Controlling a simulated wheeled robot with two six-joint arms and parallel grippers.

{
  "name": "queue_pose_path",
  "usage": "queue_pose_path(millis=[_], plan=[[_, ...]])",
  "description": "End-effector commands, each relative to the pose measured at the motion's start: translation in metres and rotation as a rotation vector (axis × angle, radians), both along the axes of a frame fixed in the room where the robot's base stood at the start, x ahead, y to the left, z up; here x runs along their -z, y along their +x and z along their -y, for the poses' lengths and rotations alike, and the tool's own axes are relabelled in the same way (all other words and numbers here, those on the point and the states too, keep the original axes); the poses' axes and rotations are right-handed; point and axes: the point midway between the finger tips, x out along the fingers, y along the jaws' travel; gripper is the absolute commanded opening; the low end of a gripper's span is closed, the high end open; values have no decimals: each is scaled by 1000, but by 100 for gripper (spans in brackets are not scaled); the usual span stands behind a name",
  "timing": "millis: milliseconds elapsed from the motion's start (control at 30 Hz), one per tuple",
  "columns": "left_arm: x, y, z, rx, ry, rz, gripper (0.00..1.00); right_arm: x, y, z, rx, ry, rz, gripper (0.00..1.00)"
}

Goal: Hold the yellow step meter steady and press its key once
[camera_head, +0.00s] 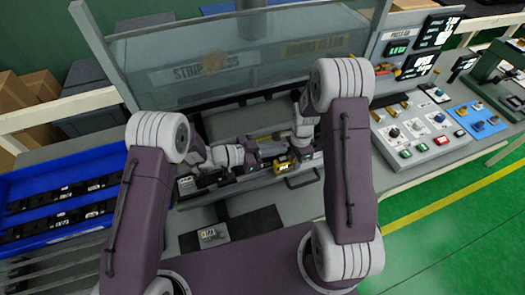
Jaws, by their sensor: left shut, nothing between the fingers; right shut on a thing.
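The yellow step meter (281,168) is a small yellow block with a dark face, at the front edge of the press bed in the middle of the view. My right gripper (291,158) comes down from the upper right and is shut on the step meter. My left gripper (256,155) reaches in from the left, shut and empty, a short way left of the meter. The meter's key is too small to make out, and the fingers partly cover the meter.
A clear guard panel (240,65) stands behind the work spot. A blue tray (60,195) with dark parts lies left. A grey control box (418,130) with buttons and a blue panel (478,120) stand right. A dark mat (250,225) lies in front.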

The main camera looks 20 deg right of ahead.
Motion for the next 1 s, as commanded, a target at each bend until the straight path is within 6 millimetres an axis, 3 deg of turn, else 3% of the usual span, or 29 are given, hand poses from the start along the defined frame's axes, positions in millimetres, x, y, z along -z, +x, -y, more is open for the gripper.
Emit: queue_pose_path(millis=[100, 233, 667, 1000], plan=[[22, 0, -2, -1, 3, -3, 0, 2, -1, 0, 0, 1, -4, 0], [35, 0, -2, 0, 2, -1, 0, 2, -1, 0, 0, 1, -4, 0], [41, 0, -2, 0, 1, 0, 0, 2, -1, 0, 0, 1, -3, 0], [64, 0, -3, -1, 9, -5, 0, 1, -1, -1, -1, 1, -4, 0]])
